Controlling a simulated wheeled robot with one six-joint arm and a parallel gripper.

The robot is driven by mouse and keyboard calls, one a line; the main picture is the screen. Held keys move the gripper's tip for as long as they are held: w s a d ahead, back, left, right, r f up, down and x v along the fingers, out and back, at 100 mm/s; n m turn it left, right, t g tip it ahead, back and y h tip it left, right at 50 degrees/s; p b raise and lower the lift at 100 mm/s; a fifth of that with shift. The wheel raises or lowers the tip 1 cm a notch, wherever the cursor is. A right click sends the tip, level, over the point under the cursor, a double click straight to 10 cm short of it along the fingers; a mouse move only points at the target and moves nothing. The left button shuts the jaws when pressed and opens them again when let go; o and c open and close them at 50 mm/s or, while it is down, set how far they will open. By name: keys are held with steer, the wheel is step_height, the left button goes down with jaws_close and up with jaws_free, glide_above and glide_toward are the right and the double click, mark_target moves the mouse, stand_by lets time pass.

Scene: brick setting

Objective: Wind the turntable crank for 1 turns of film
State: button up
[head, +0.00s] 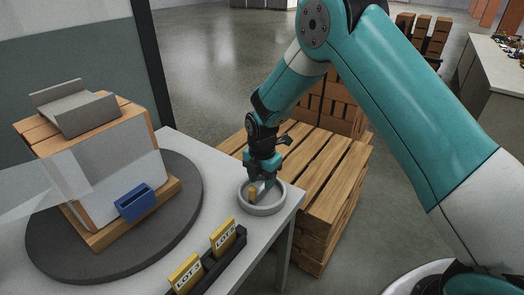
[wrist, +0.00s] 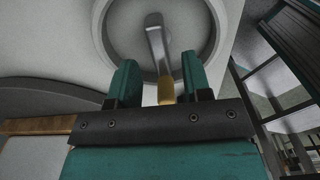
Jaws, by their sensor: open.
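The crank (wrist: 157,45) is a grey metal arm with a tan handle knob (wrist: 166,92), set inside a round pale ring (head: 279,203) at the table's corner. In the head view the tan knob (head: 252,194) shows below my gripper (head: 262,178). In the wrist view my gripper (wrist: 159,82) is open, with a teal finger on each side of the knob and gaps between. The dark grey turntable (head: 190,199) stands to the left. It carries a boxed load on wood, wrapped in translucent film (head: 118,160), with a blue bin on its front.
Yellow cards marked LOT (head: 223,237) stand in a black holder near the table's front edge. A stacked wooden pallet (head: 335,180) stands right beside the table. A translucent film sheet (head: 40,187) stretches left from the load.

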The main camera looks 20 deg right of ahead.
step_height(320, 180, up, 13)
steer(key=shift+r, duration=0.1)
stand_by(0.4)
steer(key=s+a+r+m+y+p, duration=0.2)
steer(key=s+a+r+m+p, duration=0.15)
steer(key=s+r+m, duration=0.8)
steer(key=s+r+m+y+p, duration=0.1)
steer(key=s+r+m, duration=0.2)
steer(key=s, duration=0.6)
steer(key=s+r+m+y+p, duration=0.1)
steer(key=s+r+m+p, duration=0.1)
steer(key=s, duration=0.8)
step_height(320, 180, up, 2)
steer(key=shift+a+m, duration=0.3)
steer(key=shift+m, duration=0.55)
